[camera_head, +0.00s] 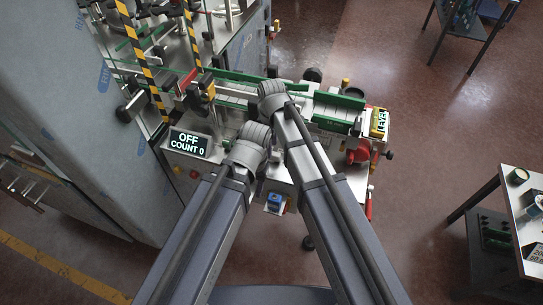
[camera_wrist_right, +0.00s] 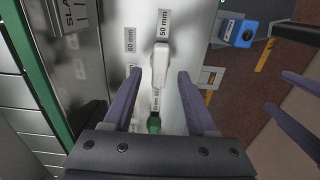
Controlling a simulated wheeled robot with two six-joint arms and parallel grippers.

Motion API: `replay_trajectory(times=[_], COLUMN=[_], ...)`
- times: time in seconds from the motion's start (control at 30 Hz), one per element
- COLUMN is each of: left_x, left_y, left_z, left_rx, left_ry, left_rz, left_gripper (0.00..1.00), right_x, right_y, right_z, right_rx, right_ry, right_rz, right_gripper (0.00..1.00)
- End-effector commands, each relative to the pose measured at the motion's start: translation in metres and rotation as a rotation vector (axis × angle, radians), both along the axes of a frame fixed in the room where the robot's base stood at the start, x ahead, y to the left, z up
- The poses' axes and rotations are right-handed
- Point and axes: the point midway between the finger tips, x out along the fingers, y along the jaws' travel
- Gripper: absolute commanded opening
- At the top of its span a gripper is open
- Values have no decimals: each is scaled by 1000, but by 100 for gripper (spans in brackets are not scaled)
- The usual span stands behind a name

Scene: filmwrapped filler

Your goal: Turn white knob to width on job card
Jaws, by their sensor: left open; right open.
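The white knob (camera_wrist_right: 161,58) is an elongated white handle on a grey metal panel, standing upright in the right wrist view. Its upper end lies just below the "50 mm" label (camera_wrist_right: 163,23). A "60 mm" label (camera_wrist_right: 130,39) is to its left, and a further small label below it is too small to read. My right gripper (camera_wrist_right: 160,77) is open, with one finger on each side of the knob and gaps showing. In the head view my right gripper (camera_head: 272,98) is over the machine; its fingers are hidden. My left gripper (camera_head: 248,146) is lower. I cannot make out the job card.
The machine has a display (camera_head: 188,144) reading "OFF COUNT 0", green rails (camera_head: 338,108) and a yellow "LEVEL" box (camera_head: 379,122). A blue item (camera_wrist_right: 238,32) is on the panel's right. Open floor lies right of the machine.

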Motion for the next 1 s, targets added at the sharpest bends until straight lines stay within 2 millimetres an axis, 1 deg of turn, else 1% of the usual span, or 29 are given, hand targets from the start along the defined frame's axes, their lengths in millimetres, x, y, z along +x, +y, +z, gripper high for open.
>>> replay_trajectory(times=[0.03,0.2,0.33,0.57,0.67,1.0], left_x=[0,0,0,0,0,0], left_y=[0,0,0,0,0,0], left_z=[-14,-31,-35,-33,-33,-34], left_rx=[0,0,0,0,0,0], left_ry=[0,0,0,0,0,0], left_rz=[0,1,2,2,2,2], left_gripper=[50,50,50,50,50,50], right_x=[0,0,0,0,0,0], right_y=[0,0,0,0,0,0], right_z=[-14,-31,-35,-33,-33,-33], right_rx=[0,0,0,0,0,0], right_ry=[0,0,0,0,0,0], right_rz=[0,0,0,0,0,0], right_gripper=[57,57,57,57,48,10])
